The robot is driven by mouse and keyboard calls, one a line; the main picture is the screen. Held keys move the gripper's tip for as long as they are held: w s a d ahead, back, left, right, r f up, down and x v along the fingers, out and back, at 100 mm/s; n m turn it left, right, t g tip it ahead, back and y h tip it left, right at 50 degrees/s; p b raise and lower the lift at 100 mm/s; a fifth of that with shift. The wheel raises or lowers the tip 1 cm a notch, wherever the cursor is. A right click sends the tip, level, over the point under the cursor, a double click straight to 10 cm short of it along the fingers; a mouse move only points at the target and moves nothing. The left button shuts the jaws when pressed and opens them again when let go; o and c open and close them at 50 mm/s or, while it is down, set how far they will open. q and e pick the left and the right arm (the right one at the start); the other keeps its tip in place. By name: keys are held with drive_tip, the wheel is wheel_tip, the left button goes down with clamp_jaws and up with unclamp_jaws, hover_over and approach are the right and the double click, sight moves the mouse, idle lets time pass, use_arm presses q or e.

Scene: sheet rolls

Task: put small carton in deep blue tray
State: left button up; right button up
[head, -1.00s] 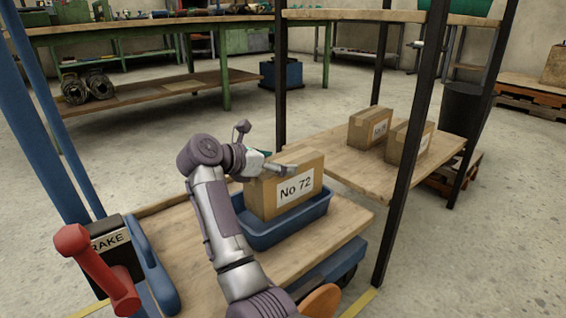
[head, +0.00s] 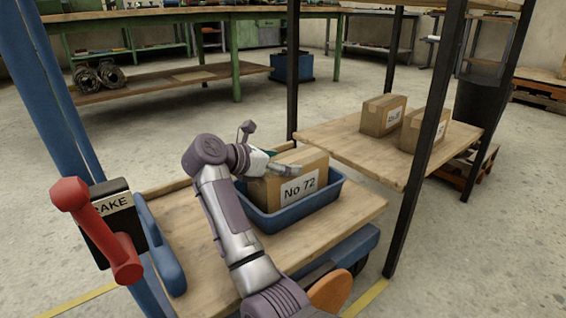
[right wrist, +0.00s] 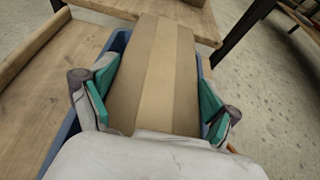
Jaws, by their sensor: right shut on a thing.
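The small carton (head: 303,187), brown with a white "No 72" label, stands inside the deep blue tray (head: 300,214) on the wooden cart deck. Its lower part is hidden by the tray wall. My right gripper (head: 280,164) is shut on the carton near its top. In the right wrist view the teal finger pads (right wrist: 158,95) are on both sides of the taped carton top (right wrist: 155,60), and blue tray rim (right wrist: 61,146) shows at the left. Whether the carton touches the tray floor is hidden. My left gripper is not in view.
Two more cartons (head: 383,116) (head: 424,130) sit on a wooden shelf (head: 345,150) behind to the right, between dark posts. A red lever (head: 100,230) and a "BRAKE" box stand at the left. The deck left of the tray is bare.

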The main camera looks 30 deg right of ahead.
drive_tip(key=o, duration=1.6)
drive_tip(key=shift+c, duration=0.2)
